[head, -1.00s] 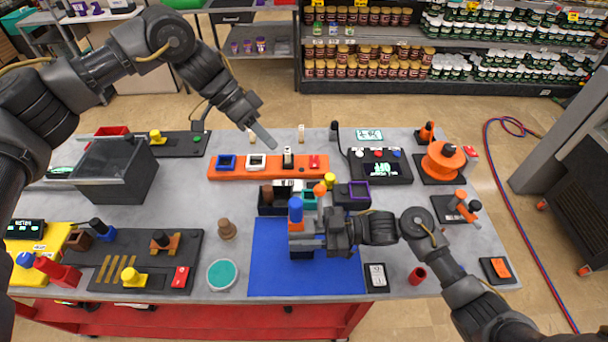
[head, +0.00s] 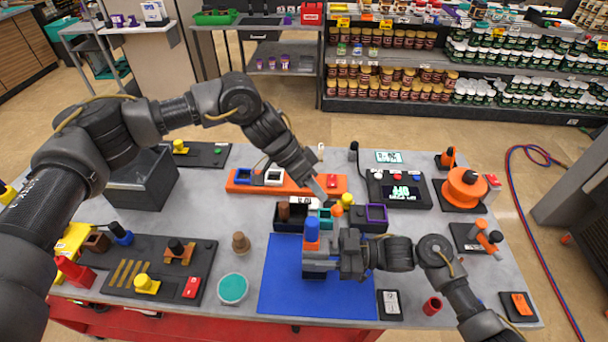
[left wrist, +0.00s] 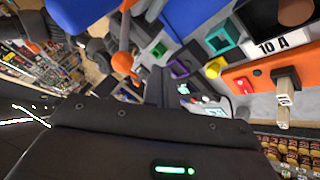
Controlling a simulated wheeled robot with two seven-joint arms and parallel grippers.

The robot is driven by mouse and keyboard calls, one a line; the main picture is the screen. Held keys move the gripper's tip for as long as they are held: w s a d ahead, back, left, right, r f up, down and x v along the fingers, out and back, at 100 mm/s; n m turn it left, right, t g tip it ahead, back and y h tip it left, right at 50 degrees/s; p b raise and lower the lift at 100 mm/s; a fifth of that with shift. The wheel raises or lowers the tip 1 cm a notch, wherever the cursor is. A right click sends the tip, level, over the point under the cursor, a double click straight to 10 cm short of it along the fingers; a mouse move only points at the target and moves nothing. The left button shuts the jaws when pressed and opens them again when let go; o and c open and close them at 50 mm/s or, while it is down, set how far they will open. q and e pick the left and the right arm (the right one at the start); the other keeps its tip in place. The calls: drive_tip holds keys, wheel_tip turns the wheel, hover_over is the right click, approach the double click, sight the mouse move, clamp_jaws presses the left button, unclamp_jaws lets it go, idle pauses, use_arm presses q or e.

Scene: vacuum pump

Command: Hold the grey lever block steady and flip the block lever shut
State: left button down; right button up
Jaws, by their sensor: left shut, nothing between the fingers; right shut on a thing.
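The grey lever block (head: 318,262) stands over the blue mat, with a blue cylinder (head: 312,230) on its top. My right gripper (head: 338,258) is shut on the block from the right and hides part of it. An orange ball (head: 337,210), which looks like the lever's knob, shows just behind the block. My left gripper (head: 322,192) is shut and empty, pointing down above and behind the ball; contact with the lever cannot be told.
An orange strip (head: 240,186) with sockets lies behind. A dark tray (head: 284,222) with small parts sits behind the blue mat (head: 276,290). A screen box (head: 404,205) and orange reel (head: 464,188) stand at right. A dark fixture board (head: 180,262) lies at left.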

use_arm(q)
drive_tip(key=shift+s+d+r, duration=0.15)
drive_tip(key=shift+s+d, duration=0.15)
drive_tip(key=shift+s, duration=0.2)
drive_tip(key=shift+s+d+r, duration=0.1)
drive_tip(key=shift+s+d, duration=0.2)
drive_tip(key=shift+s, duration=0.2)
drive_tip(key=shift+s, duration=0.15)
drive_tip(key=shift+s+r+t, duration=0.2)
drive_tip(key=shift+t, duration=0.1)
drive_tip(key=s+r+m+t, duration=0.1)
drive_tip(key=s+r+t, duration=0.1)
drive_tip(key=s, duration=0.7)
drive_tip(key=shift+s+r+t, duration=0.2)
drive_tip(key=shift+t, duration=0.4)
drive_tip(key=shift+d+r, duration=0.1)
drive_tip(key=shift+r, duration=0.7)
